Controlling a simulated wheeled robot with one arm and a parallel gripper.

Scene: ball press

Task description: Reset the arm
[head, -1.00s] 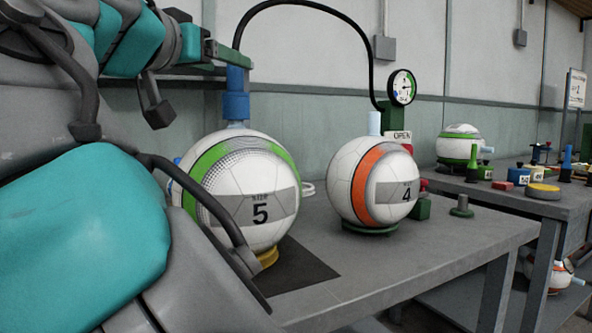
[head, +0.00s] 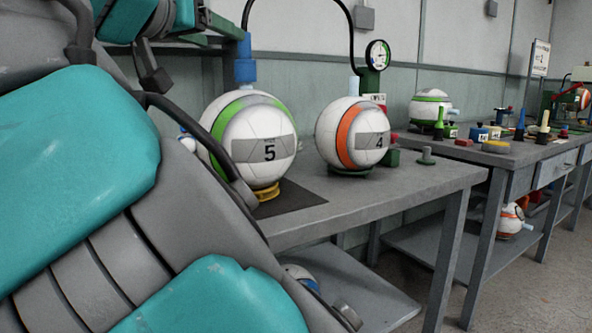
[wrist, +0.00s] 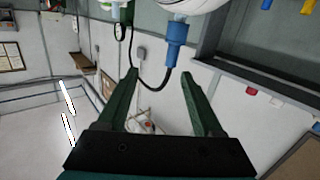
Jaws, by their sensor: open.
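My gripper (wrist: 160,76) is open and empty in the wrist view, its two green fingers apart. A blue fitting (wrist: 177,42) shows just beyond the fingertips, below a white ball at the top edge. In the head view, part of my gripper (head: 224,27) shows at the top left, beside the upper end of the blue fitting (head: 245,68). That fitting stands upright on the white and green ball marked 5 (head: 268,150), which sits on a yellow ring (head: 267,192). My teal and grey arm covers the left side of the head view.
A white and orange ball marked 4 (head: 352,135) stands on the same grey bench (head: 410,183), with a black hose and round gauge (head: 378,54) behind. A second bench (head: 520,150) at right holds another ball (head: 431,107) and small parts. Floor at lower right is clear.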

